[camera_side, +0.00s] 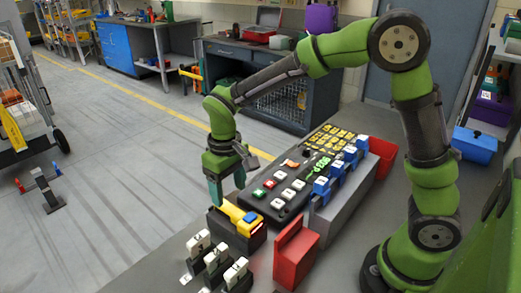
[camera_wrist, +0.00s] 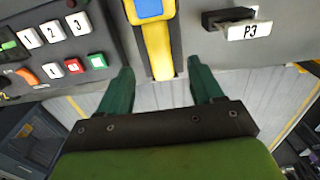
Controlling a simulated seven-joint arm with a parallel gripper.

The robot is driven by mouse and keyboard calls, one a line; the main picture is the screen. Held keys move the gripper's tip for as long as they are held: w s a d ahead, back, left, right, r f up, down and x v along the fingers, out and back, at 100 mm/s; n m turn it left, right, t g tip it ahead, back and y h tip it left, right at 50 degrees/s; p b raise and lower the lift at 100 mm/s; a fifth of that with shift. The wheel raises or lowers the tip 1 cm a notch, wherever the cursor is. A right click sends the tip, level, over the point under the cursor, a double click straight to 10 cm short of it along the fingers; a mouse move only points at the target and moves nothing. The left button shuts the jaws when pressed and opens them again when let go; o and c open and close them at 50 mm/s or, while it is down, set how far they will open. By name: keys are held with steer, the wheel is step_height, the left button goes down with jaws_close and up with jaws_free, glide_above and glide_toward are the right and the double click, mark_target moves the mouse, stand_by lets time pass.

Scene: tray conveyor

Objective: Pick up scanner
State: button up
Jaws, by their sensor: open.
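The scanner (camera_side: 233,214), yellow with a blue patch on top, sits in a dark holder with red near the edge of the grey work surface. In the wrist view the scanner's yellow body (camera_wrist: 158,50) runs down from the top edge, with the blue patch above. The scanner's far end is cut off in the wrist view.
A dark control panel (camera_side: 268,207) with white, red and green buttons stands beside the scanner. White-labelled modules (camera_side: 214,262), one reading P3 in the wrist view (camera_wrist: 238,30), sit on the other side. Open floor lies left.

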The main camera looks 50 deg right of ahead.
steer(key=f, duration=0.4)
steer(key=s+f, duration=0.1)
steer(key=f, duration=0.1)
steer(key=shift+f, duration=0.3)
steer(key=shift+w, duration=0.1)
steer(key=c, duration=1.2)
steer(key=shift+r, duration=0.1)
step_height(320, 180, up, 10)
steer(key=shift+f, duration=0.1)
step_height(320, 180, up, 7)
glide_above(233, 209)
stand_by(0.4)
